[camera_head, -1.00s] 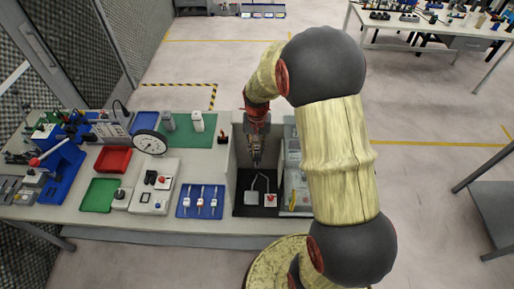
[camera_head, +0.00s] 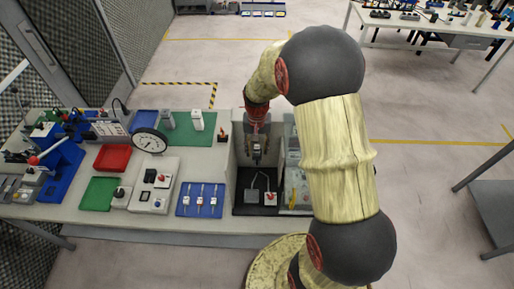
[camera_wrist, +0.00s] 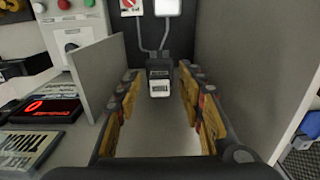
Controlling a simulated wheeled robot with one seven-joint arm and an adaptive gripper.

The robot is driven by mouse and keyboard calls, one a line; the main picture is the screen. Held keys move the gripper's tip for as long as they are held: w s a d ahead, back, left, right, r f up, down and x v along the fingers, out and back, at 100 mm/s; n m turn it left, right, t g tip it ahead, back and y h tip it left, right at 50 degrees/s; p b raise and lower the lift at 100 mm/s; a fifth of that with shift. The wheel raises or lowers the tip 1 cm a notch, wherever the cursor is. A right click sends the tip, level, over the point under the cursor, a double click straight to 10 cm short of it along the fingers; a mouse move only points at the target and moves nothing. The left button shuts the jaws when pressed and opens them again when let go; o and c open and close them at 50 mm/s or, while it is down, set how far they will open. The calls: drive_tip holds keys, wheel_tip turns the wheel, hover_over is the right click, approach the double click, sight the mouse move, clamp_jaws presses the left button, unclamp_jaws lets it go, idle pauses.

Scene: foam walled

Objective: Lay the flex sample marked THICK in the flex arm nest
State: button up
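My gripper (camera_wrist: 163,100) is open inside a grey-walled bay, its orange-padded fingers on either side of the wrist view. It also shows in the head view (camera_head: 257,150). A small dark block with a white label (camera_wrist: 160,84), seemingly reading THICK, shows between and beyond the fingertips. I see a gap between it and each finger; it does not look gripped. I take it for the flex sample, though the print is tiny. I cannot clearly make out the flex arm nest.
Grey partitions (camera_wrist: 87,77) stand close on both sides of my gripper. A red digital display (camera_wrist: 42,110) and a printed placard (camera_wrist: 28,148) lie left of the bay. In the head view, a grey pad (camera_head: 252,196) and red-topped box (camera_head: 271,198) sit on the bay's black floor.

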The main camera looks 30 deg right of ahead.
wheel_tip(320, 180, up, 12)
idle(0.6)
idle(0.4)
drive_tip(key=s+a+n+t+b, duration=0.2)
drive_tip(key=s+a+n+b, duration=0.1)
drive_tip(key=s+a+b, duration=0.4)
drive_tip(key=s+a+f+n+t+b, duration=0.1)
drive_tip(key=s+a+n+t+b, duration=0.2)
drive_tip(key=s+a+b, duration=0.4)
drive_tip(key=s+b, duration=0.3)
drive_tip(key=s, duration=0.3)
drive_tip(key=shift+a+f+n+t, duration=0.2)
drive_tip(key=shift+n+t, duration=0.1)
drive_tip(key=shift+n, duration=0.1)
drive_tip(key=shift+d, duration=0.1)
